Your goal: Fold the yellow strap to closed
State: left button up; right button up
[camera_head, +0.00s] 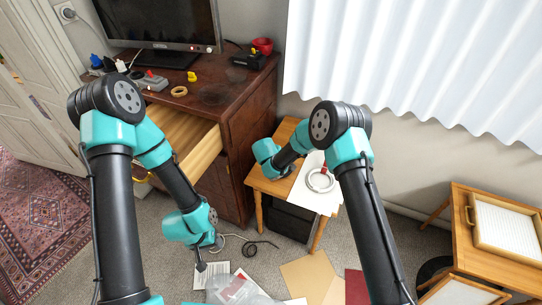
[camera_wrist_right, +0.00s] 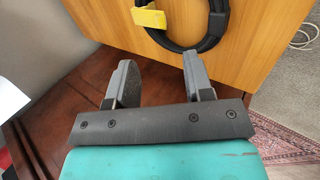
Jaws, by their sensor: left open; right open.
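In the right wrist view, the yellow strap (camera_wrist_right: 150,18) sits on the left part of a black cable coil (camera_wrist_right: 217,28). One yellow flap sticks out to the left; whether it closes around the cable cannot be told. The coil lies on an orange wooden top and is cut off by the upper picture edge. My right gripper (camera_wrist_right: 157,73) is open and empty, its fingers apart just below the coil. In the head view my right wrist is over the small table and hides the strap. My left gripper (camera_head: 209,255) is low above the floor, left of the table.
The small table (camera_head: 258,184) also holds white paper and a white ring-shaped coil (camera_head: 320,181) with a red part. The dark desk (camera_head: 232,112) with an open drawer (camera_head: 190,143) stands left of it. Papers, a plastic bag and a dark cable (camera_head: 258,246) lie on the floor.

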jog(key=v, duration=0.8)
jog(key=shift+r, duration=0.25)
jog(key=shift+s, duration=0.1)
jog(key=s+d+f+m+g+y, duration=0.25)
jog(key=s+d+f+g, duration=0.2)
jog(key=s+d, duration=0.3)
jog(key=s+d+f+m+g+y, duration=0.1)
jog(key=s+d+f+m+g, duration=0.2)
jog(key=s+d+f, duration=0.4)
jog(key=s+d+r+m+t+y, duration=0.1)
jog(key=s+d+m, duration=0.4)
jog(key=s, duration=0.4)
jog(key=s+d+r+m+y, duration=0.1)
jog(key=s+d+m, duration=0.4)
jog(key=s, duration=0.5)
jog(key=shift+s+d+t+y, duration=0.25)
jog(key=shift+d+t+y, duration=0.1)
jog(key=shift+d, duration=0.65)
